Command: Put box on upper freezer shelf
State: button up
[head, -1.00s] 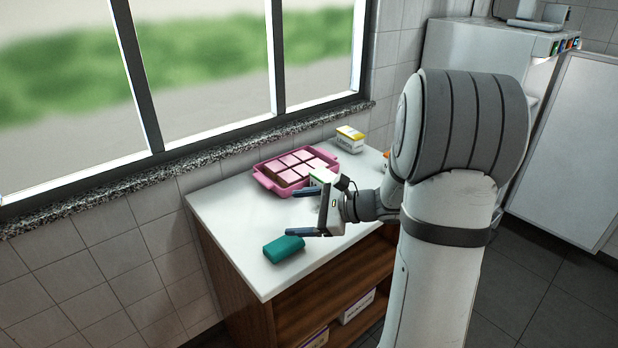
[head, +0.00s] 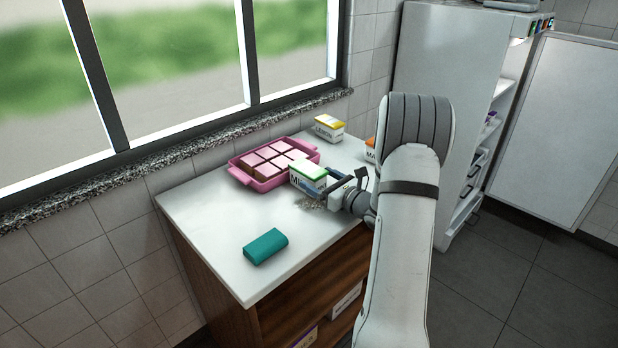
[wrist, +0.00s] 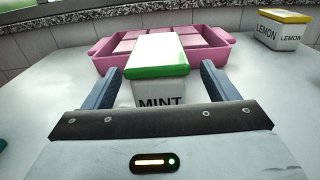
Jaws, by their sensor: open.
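A white box with a green top edge, marked MINT (head: 309,176), stands upright on the white counter in front of the pink tray. It also shows in the wrist view (wrist: 158,70). My gripper (head: 329,183) is open, with one finger on each side of the MINT box; small gaps seem to show in the wrist view. The white freezer (head: 450,75) stands at the right with its door (head: 560,130) open. Its upper shelf (head: 503,88) shows only at its edge; the inside is mostly hidden.
The pink tray (head: 243,178) holds several pink-topped squares. A yellow-topped LEMON box (head: 328,128) stands behind; an orange-topped box (head: 371,148) is partly hidden by my arm. A teal block (head: 265,247) lies near the front. The counter's left side is clear.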

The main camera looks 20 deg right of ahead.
aim_at(310, 173)
jog(key=x, duration=0.4)
jog(key=shift+w+a, duration=0.1)
jog(key=shift+a, duration=0.05)
jog(key=shift+r, duration=0.1)
jog(key=c, duration=1.4)
